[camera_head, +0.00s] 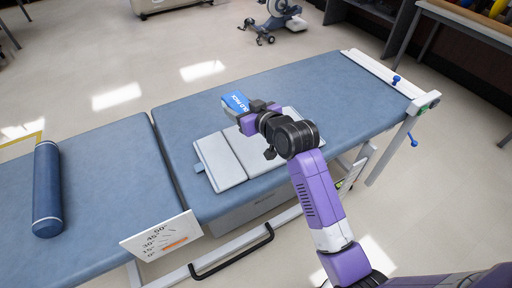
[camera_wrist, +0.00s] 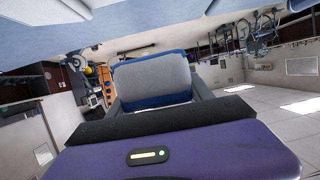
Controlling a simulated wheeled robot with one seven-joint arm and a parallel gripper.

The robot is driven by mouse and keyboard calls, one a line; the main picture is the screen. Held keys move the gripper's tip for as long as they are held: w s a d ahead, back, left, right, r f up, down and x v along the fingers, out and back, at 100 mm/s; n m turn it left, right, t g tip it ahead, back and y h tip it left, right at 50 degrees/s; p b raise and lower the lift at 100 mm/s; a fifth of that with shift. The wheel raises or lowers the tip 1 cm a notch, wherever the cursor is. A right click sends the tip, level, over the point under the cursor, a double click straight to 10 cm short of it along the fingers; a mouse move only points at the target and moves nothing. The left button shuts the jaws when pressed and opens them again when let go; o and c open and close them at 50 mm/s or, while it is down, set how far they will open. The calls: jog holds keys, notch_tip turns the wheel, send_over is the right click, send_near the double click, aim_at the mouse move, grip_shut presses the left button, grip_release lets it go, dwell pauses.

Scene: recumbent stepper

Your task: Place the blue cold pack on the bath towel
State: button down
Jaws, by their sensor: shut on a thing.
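The blue cold pack (camera_head: 236,101), with white lettering, is held in my gripper (camera_head: 246,109) over the blue padded table, beyond the towel's far edge in the head view. In the wrist view the pack (camera_wrist: 152,78) shows a pale grey face with blue edges between the two fingers of my gripper (camera_wrist: 155,98). The bath towel (camera_head: 221,161) appears as a pale grey, flat, folded piece on the table's middle section. My gripper and wrist cover part of its right side. The pack looks raised and apart from the towel; the exact height is unclear.
The padded table (camera_head: 340,90) is clear around the towel. A dark blue bolster (camera_head: 47,190) lies on its left section. An angle-scale plate (camera_head: 161,236) and a black handle (camera_head: 232,253) stand at the near side. An exercise machine (camera_head: 276,18) is behind.

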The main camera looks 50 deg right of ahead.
notch_tip(320, 180, up, 4)
jog(key=f+b, duration=0.1)
jog(key=b, duration=0.1)
send_over(256, 142)
jog(key=shift+m+h, duration=0.3)
notch_tip(256, 142, down, 19)
jog(key=shift+b, duration=0.9)
jog(key=shift+f, duration=0.1)
jog(key=shift+f, duration=0.15)
jog(key=shift+c, duration=2.1)
grip_release()
